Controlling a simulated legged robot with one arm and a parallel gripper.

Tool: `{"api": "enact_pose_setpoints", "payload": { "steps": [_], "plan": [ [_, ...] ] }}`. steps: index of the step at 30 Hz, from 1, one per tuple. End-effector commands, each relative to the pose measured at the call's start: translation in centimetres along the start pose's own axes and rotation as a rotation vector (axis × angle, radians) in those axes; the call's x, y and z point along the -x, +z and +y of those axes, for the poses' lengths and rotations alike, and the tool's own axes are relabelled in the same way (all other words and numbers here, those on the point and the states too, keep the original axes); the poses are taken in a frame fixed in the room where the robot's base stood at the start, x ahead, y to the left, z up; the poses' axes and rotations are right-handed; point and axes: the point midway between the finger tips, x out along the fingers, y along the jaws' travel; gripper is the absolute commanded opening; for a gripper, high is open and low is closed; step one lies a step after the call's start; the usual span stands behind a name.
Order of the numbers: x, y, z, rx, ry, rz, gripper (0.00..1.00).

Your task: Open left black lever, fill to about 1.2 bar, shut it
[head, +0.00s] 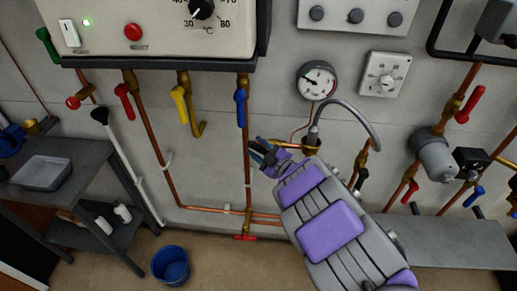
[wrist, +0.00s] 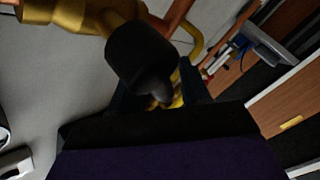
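The left black lever (wrist: 143,58) fills the middle of the wrist view, joined to a brass valve body (wrist: 58,15) at upper left. My gripper (wrist: 160,95) is close to it. Its two dark fingers stand apart on either side of the lever's end, with a visible gap on the right; contact cannot be told. In the head view my gripper (head: 262,154) is left of the brass fitting (head: 311,149) under the braided hose (head: 352,108); the lever is not clear there. The round pressure gauge (head: 317,81) hangs above; its needle points to the left, too small to read exactly.
Another black lever (head: 361,178) is on the right pipe. Blue (head: 241,107), yellow (head: 180,104) and red (head: 123,101) levers hang under the boiler (head: 155,30). A grey bench (head: 80,155) stands left; a blue bucket (head: 170,265) is on the floor.

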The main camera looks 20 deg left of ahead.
Motion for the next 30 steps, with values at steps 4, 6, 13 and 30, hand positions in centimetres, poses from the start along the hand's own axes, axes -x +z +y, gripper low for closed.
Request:
{"api": "enact_pose_setpoints", "payload": {
  "steps": [4,6,13,30],
  "plan": [
    [-0.02,0.00,-0.03,0.000,0.000,0.000,0.31],
    [-0.03,0.00,-0.03,0.000,0.000,0.000,0.25],
    [-0.03,0.01,-0.10,0.000,-0.002,-0.001,0.03],
    [-0.33,0.36,0.36,-0.018,0.009,0.013,0.00]
  ]
}}
